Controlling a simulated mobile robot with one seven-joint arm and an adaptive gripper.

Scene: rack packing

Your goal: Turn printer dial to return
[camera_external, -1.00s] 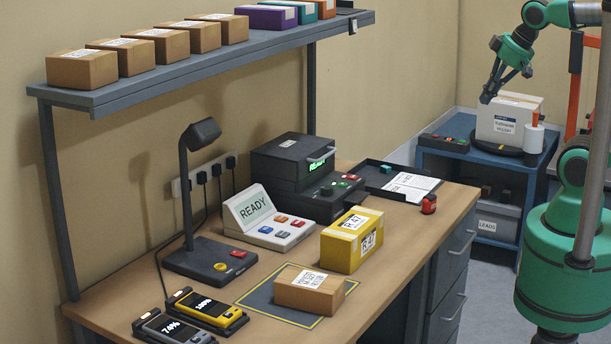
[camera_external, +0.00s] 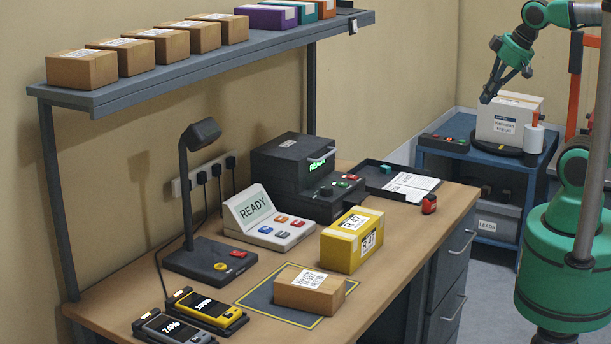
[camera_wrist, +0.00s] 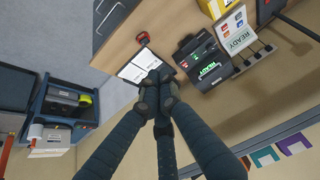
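The printer (camera_external: 292,163) is a dark box at the back of the workbench, with a green lit READY display. A dark round dial (camera_external: 326,191) sits on its front face beside small green and red buttons. Its pointer and marks are too small to read. The printer also shows in the wrist view (camera_wrist: 195,48), top right of centre. My gripper (camera_external: 486,98) is raised well to the right of the printer, in front of a white box in the external view. It touches nothing that I can see. In the wrist view its dark fingers (camera_wrist: 157,92) come together, empty.
A black tray (camera_external: 368,188) with labels and a red item (camera_external: 429,204) lie right of the printer. A READY terminal (camera_external: 250,208), a yellow parcel (camera_external: 351,241) and a lamp (camera_external: 187,180) stand nearby. The shelf (camera_external: 225,55) overhangs the bench's back.

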